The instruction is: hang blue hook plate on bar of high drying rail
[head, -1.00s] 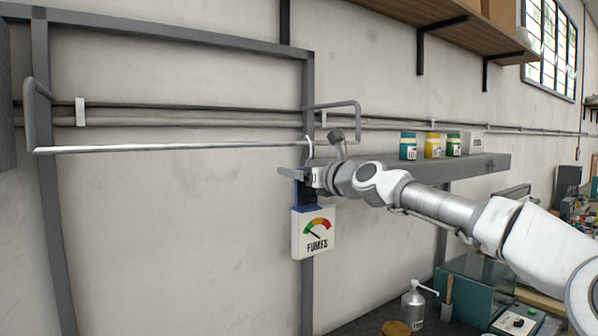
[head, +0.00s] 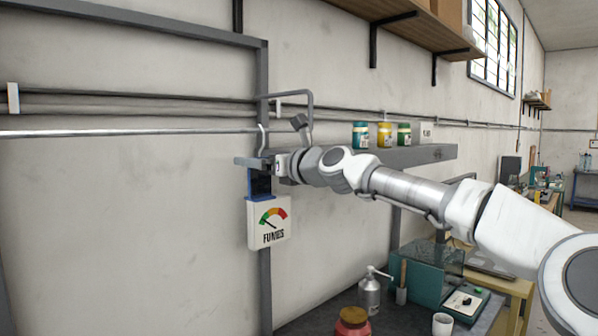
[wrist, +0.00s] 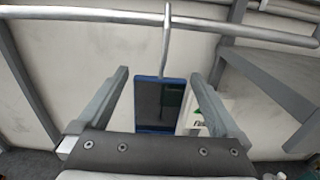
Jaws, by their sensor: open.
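The blue hook plate (head: 261,183) is a dark panel with a blue edge. It hangs upright below the bar (head: 120,133) of the high drying rail, with its pale hook (head: 262,137) reaching up to the bar. In the wrist view the hook (wrist: 167,45) rises from the plate (wrist: 160,103) and crosses the bar (wrist: 80,13). My gripper (head: 252,161) is at the plate's upper part. In the wrist view my gripper (wrist: 158,75) is open, one finger on each side of the plate, with gaps showing. The plate's lower part is hidden in the wrist view.
A white FUMES gauge sign (head: 268,222) is just below and behind the plate. A grey shelf (head: 420,154) with several jars stands right of my gripper. A bench (head: 320,322) with a pump bottle (head: 370,292) is below. The wall left is free.

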